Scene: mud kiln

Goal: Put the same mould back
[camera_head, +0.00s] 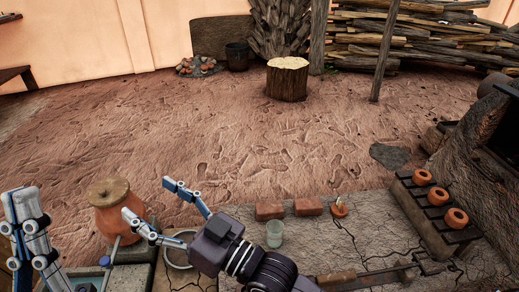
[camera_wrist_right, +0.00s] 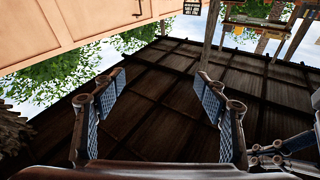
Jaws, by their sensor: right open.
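My right gripper (camera_head: 148,200) is open and empty, held above the work surface left of centre. In the right wrist view its two fingers (camera_wrist_right: 160,82) stand wide apart with only the roof behind them. My left gripper (camera_head: 22,200) is at the left edge, partly cut off, and I cannot tell whether its fingers are apart. No thing can be surely made out as the mould. A flat wooden piece (camera_head: 336,277) lies at the front of the slab, partly behind my right arm.
A lidded clay pot (camera_head: 112,213) stands close to my right gripper. A rack (camera_head: 425,218) with orange pots is at the right.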

